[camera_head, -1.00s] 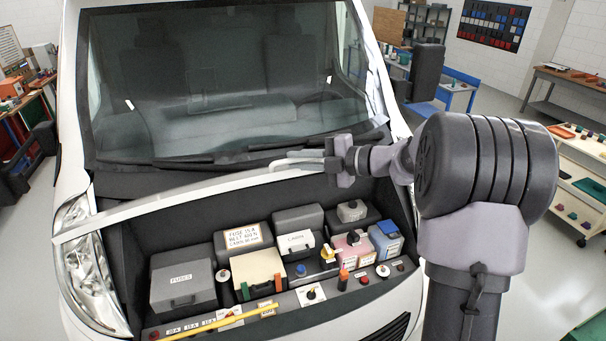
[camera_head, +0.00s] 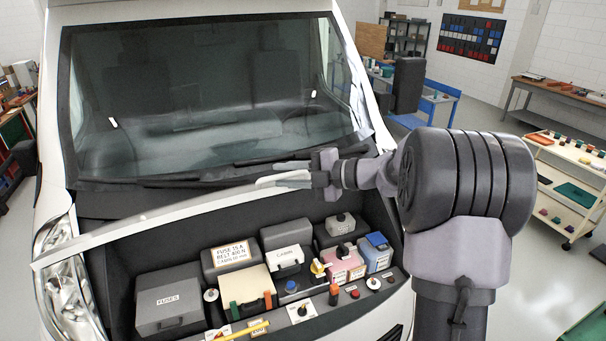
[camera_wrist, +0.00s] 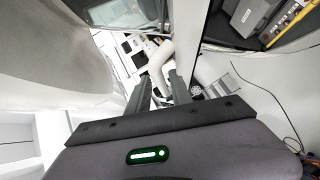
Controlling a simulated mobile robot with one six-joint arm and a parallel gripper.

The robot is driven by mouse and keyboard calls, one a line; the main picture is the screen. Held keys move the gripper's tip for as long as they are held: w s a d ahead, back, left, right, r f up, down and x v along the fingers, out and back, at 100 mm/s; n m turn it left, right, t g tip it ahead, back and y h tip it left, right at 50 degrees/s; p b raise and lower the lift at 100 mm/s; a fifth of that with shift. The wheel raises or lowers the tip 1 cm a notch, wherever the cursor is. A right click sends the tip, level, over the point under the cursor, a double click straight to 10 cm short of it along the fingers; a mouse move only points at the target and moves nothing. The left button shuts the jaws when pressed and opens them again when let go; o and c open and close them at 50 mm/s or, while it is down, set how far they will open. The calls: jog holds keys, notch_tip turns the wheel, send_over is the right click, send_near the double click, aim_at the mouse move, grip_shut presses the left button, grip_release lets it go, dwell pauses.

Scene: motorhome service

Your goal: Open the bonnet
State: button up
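The bonnet (camera_head: 160,215) is raised; in the head view it shows nearly edge-on as a thin white strip running across the front below the windscreen. The engine bay under it is uncovered.
The windscreen (camera_head: 200,90) is behind.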

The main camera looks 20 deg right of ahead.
jog(key=b+v, duration=0.3)
jog(key=v, duration=1.4)
jog(key=shift+s, duration=0.25)
jog(key=shift+w, duration=0.1)
jog(key=s+a+f+n+g+h+b, duration=0.25)
jog(key=s+a+f+n+b, duration=0.25)
jog(key=a+f+n+b, duration=0.55)
jog(key=s+a+f+n+g+h+b, duration=0.1)
jog(key=s+a+f+n+g+b, duration=0.25)
jog(key=a+f+n+b, duration=0.75)
jog(key=s+f+n+h+b, duration=0.2)
jog(key=s+f+n+b, duration=0.3)
jog(key=f, duration=0.6)
jog(key=s+f+n+t+h+b, duration=0.1)
jog(key=s+f+n+b, duration=0.3)
jog(key=f+n+b, duration=0.5)
jog(key=s+f+n+h+b, duration=0.2)
jog(key=s+f+n+b, duration=0.3)
jog(key=f, duration=0.7)
jog(key=a+n+b, duration=0.1)
jog(key=n+b, duration=0.1)
jog(key=b, duration=0.1)
jog(key=shift+s+f+n+h+b, duration=0.3)
jog(key=shift+s+f+n+h, duration=0.05)
